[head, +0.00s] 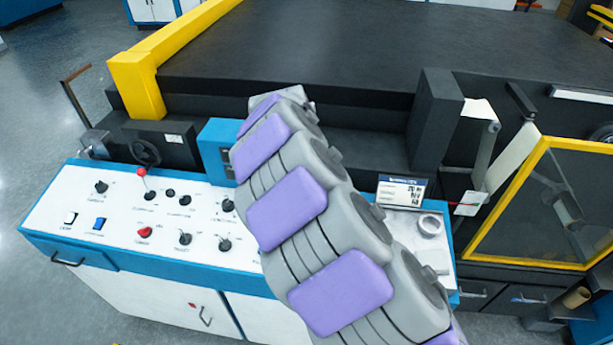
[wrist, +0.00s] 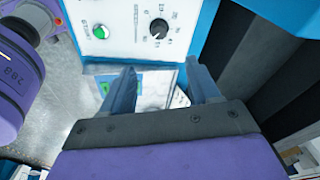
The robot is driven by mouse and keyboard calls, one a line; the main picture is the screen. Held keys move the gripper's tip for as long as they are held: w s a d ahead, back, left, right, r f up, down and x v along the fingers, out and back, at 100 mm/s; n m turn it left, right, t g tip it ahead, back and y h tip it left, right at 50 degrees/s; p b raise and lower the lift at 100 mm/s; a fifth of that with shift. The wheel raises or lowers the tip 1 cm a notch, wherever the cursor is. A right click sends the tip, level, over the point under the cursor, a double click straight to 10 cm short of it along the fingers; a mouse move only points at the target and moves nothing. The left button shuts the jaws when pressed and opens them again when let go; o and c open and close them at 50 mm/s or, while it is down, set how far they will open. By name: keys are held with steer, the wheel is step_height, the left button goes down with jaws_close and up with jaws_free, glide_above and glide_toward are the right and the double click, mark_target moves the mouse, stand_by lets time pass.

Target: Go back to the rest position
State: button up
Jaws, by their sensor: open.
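My arm, grey with purple panels, reaches up and across the control panel in the head view, and its far end hides the gripper there. In the wrist view my gripper (wrist: 158,88) is open, its two dark fingers apart with nothing between them. Beyond the fingers lies a pale printed sheet or label (wrist: 155,88) on a metallic surface (wrist: 62,100). Above it is a white panel face with a green button (wrist: 100,31) and a black knob (wrist: 159,28).
A white and blue control console (head: 130,215) with knobs and levers spans the front. A black machine bed (head: 350,45) with a yellow edge guard (head: 137,85) lies behind it. A yellow-framed window (head: 545,205) stands at the right. A roll of tape (head: 430,226) sits on the console's right end. Open floor shows at left.

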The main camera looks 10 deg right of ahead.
steer(key=s+d+r+n+g+b, duration=0.1)
steer(key=s+d+r+n, duration=0.25)
steer(key=s, duration=0.55)
steer(key=s+d+r+n, duration=0.3)
steer(key=s+d, duration=0.1)
steer(key=s, duration=0.4)
steer(key=s+a+f+n+g+y, duration=0.1)
steer(key=s+f+n, duration=0.1)
steer(key=s+n, duration=0.4)
steer(key=s+a+f+n+g+y+b, duration=0.1)
steer(key=s+n, duration=0.5)
steer(key=s, duration=1)
steer(key=shift+s+a+f+g, duration=0.25)
steer(key=shift+a+f+g, duration=0.1)
steer(key=shift+a, duration=0.4)
steer(key=shift+c, duration=0.3)
